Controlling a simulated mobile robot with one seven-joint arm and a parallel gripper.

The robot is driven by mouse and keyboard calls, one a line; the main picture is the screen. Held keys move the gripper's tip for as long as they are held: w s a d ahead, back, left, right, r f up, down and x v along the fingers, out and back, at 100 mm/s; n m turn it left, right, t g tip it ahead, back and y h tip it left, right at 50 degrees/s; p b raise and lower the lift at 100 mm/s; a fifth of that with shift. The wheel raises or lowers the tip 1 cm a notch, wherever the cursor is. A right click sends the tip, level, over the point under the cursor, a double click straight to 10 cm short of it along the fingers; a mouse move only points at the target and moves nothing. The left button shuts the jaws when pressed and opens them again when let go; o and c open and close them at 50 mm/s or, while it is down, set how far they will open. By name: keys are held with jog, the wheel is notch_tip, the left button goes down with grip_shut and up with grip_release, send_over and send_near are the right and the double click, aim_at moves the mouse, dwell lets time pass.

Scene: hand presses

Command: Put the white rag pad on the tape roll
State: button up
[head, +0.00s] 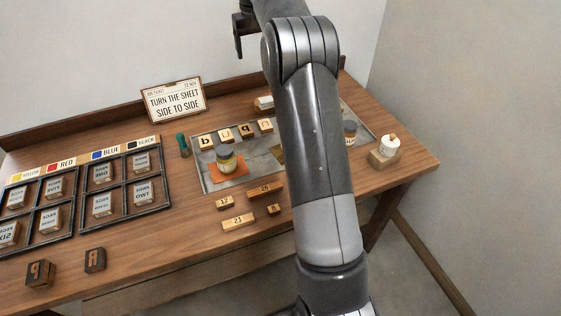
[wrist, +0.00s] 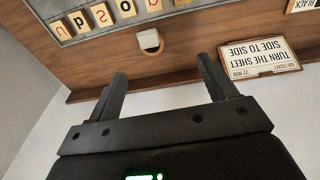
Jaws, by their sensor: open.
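A white rounded piece (head: 390,147) with a small brown spot on top sits on a wooden block (head: 383,159) near the table's right end. A second small whitish piece on a wooden base (head: 264,103) lies at the back, partly hidden by my arm. It also seems to show in the wrist view (wrist: 149,40), ahead of my fingers. I cannot tell for sure which is the rag pad and which the tape roll. My gripper (wrist: 163,68) is open and empty. In the head view it is high above the back edge (head: 240,36).
A sign (head: 174,101) stands at the back. Wooden number blocks (head: 238,221) lie in front. Dark divided frames (head: 116,214) are at left. My arm hides part of the plate.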

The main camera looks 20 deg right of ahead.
jog(key=s+a+r+t, duration=0.1)
jog(key=s+a+r, duration=0.15)
jog(key=s, duration=0.45)
jog(key=s+a+r, duration=0.2)
jog(key=s+r, duration=0.2)
jog(key=s, duration=0.3)
jog(key=s+a+r+t, duration=0.1)
jog(key=s+a+r, duration=0.2)
jog(key=s, duration=0.5)
jog(key=s+a+f+t, duration=0.1)
jog(key=s+f, duration=0.4)
jog(key=s, duration=0.7)
jog(key=s+a+f+t, duration=0.1)
jog(key=s+f, duration=0.3)
jog(key=s, duration=0.8)
jog(key=shift+s+a+f, duration=0.3)
jog(key=shift+a+f, duration=0.1)
jog(key=shift+a, duration=0.15)
